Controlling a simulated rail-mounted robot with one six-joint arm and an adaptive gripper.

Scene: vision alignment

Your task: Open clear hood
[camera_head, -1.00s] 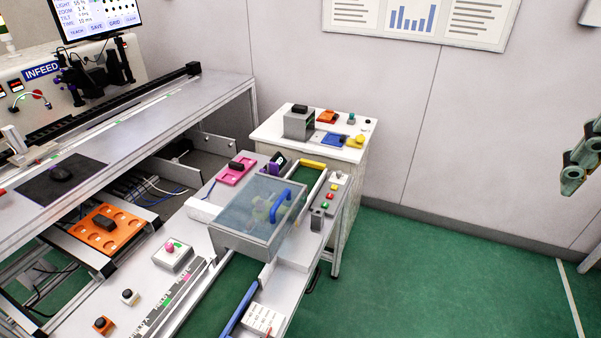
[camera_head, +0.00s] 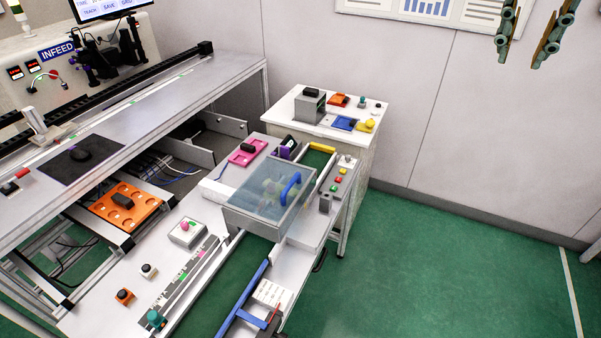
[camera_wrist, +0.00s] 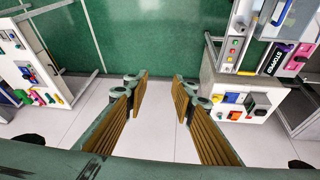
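The clear hood (camera_head: 265,200) is a see-through box with a grey frame on the long table, and it looks closed. Its blue handle (camera_head: 290,189) stands on its right side. Something blurred shows through the hood. My gripper (camera_head: 527,35) hangs at the top right of the head view, far from the hood and high up. In the wrist view my gripper (camera_wrist: 160,95) has its two ridged fingers wide apart with nothing between them. Part of the hood and a blue handle (camera_wrist: 281,12) show at the top right of the wrist view.
A button panel (camera_head: 338,180) lies right of the hood. A white side cabinet (camera_head: 330,121) with small items stands behind. An orange tray (camera_head: 128,206) and a pink tray (camera_head: 243,154) lie to the left. Green floor (camera_head: 430,270) at right is clear.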

